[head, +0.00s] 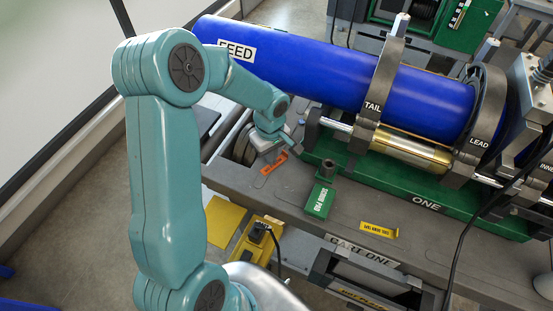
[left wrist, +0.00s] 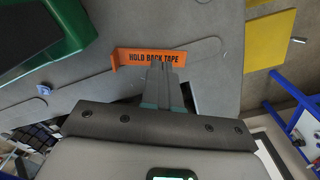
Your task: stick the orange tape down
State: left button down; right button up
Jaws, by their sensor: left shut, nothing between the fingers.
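The orange tape (head: 273,163), a short strip, lies on the grey cart top below the blue pipe. In the left wrist view the orange tape (left wrist: 140,58) reads "HOLD BACK TAPE", and its left end looks turned up. My left gripper (head: 277,147) is just above the tape in the head view. In the left wrist view its fingers (left wrist: 163,75) are shut and empty, with their tips at the tape's near edge and hiding a little of it. I cannot tell whether they touch it. My right gripper is not in view.
The blue pipe (head: 320,70), marked FEED, runs through the TAIL clamp (head: 384,75) and LEAD clamp (head: 484,120). A green pad block (head: 320,198) stands right of the tape. A yellow label (head: 379,230) lies nearer the cart's front edge. The cart top around the tape is mostly clear.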

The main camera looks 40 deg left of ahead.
pick_arm(q)
jog(key=shift+r+p, duration=1)
jog(key=shift+r, duration=1.2)
